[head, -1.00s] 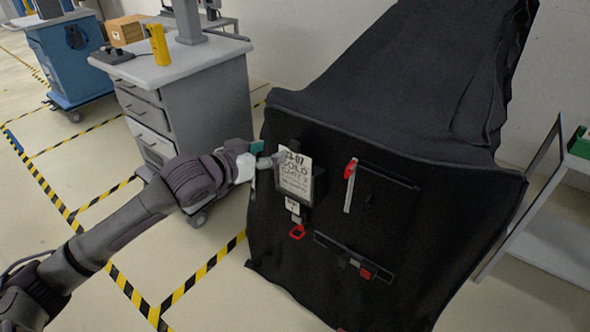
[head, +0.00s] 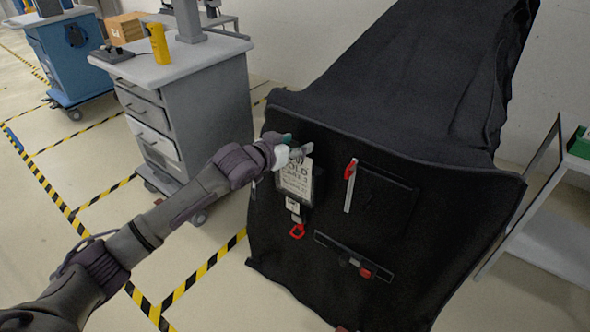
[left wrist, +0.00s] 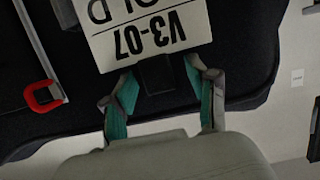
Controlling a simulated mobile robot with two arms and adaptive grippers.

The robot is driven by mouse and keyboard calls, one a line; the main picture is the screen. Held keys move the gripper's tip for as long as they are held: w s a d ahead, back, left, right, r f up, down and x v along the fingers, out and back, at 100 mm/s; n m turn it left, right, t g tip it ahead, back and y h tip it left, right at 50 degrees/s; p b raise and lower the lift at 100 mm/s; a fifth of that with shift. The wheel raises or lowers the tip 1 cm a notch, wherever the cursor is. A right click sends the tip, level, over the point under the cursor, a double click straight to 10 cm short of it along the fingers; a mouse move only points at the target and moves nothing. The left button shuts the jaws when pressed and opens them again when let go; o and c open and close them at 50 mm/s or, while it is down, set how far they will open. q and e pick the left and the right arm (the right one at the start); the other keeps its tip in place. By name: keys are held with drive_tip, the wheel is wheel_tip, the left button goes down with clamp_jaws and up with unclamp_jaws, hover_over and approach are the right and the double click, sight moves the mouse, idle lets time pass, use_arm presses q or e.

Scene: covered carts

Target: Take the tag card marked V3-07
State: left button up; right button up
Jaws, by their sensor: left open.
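The tag card (head: 296,180) is a white card with dark print in a dark holder on the front of a black covered cart (head: 390,255). In the left wrist view the card (left wrist: 150,30) appears upside down and reads V3-07 and part of another word. My left gripper (head: 299,150) is at the top edge of the card and hides its top line in the head view. In the left wrist view its two teal-padded fingers (left wrist: 163,88) are apart, one on each side of a dark tab by the card's edge. My right gripper is not in view.
A smaller white tag (head: 293,205) and a red ring (head: 297,231) hang below the card. A red-topped strip (head: 349,188) is at its right, and a dark bar (head: 352,256) is lower down. A grey drawer cart (head: 185,110) stands at left, a shelf (head: 545,235) at right.

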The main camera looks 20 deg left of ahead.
use_arm(q)
drive_tip(key=c, duration=1.1)
